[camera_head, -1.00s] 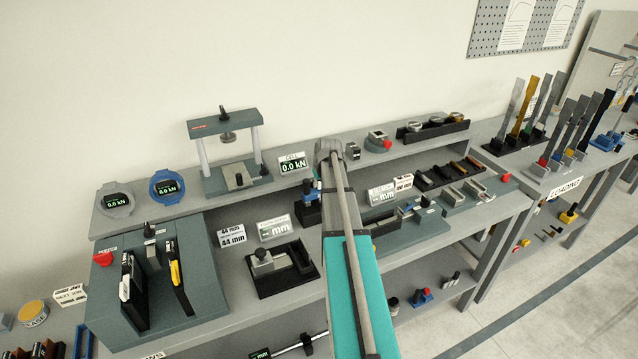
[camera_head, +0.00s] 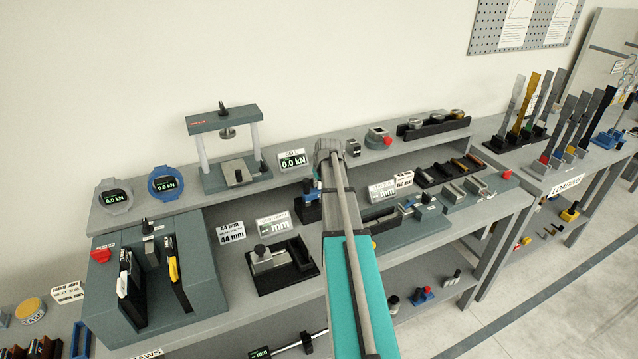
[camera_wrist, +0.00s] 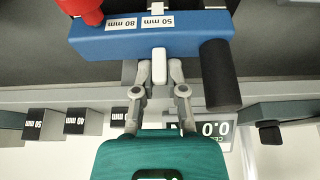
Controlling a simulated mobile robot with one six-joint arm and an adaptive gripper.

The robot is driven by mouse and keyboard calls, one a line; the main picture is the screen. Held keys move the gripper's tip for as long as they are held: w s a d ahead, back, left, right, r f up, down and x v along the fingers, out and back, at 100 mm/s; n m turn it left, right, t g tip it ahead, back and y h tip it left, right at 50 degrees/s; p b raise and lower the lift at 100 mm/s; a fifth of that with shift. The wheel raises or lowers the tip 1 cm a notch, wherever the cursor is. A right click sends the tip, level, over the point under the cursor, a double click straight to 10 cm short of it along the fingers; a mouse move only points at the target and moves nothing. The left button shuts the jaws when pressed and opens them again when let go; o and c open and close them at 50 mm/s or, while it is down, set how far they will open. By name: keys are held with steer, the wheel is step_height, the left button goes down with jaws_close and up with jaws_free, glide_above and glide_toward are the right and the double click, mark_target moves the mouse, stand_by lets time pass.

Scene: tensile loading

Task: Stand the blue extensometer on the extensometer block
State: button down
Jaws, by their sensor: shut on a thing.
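The blue extensometer (camera_wrist: 150,38) lies across the top of the wrist view. It has a red knob at its left, a black cylinder at its right, and labels reading 80 mm and 50 mm. My gripper (camera_wrist: 159,74) is shut on the small white tab at its lower edge. In the head view my arm hides the gripper. A blue part with a dark top (camera_head: 308,208) shows just left of the arm, perhaps the extensometer's end. I cannot tell which fixture is the extensometer block.
A black base with a grey clamp (camera_head: 282,264) stands left of my arm on the bench. A grey press (camera_head: 228,150) and the CELL display (camera_head: 293,160) stand on the upper shelf. Grey blocks marked 50 mm and 40 mm (camera_wrist: 82,121) show in the wrist view.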

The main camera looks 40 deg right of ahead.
steer(key=c, duration=0.6)
jaws_free()
stand_by(0.4)
steer(key=shift+s, duration=0.15)
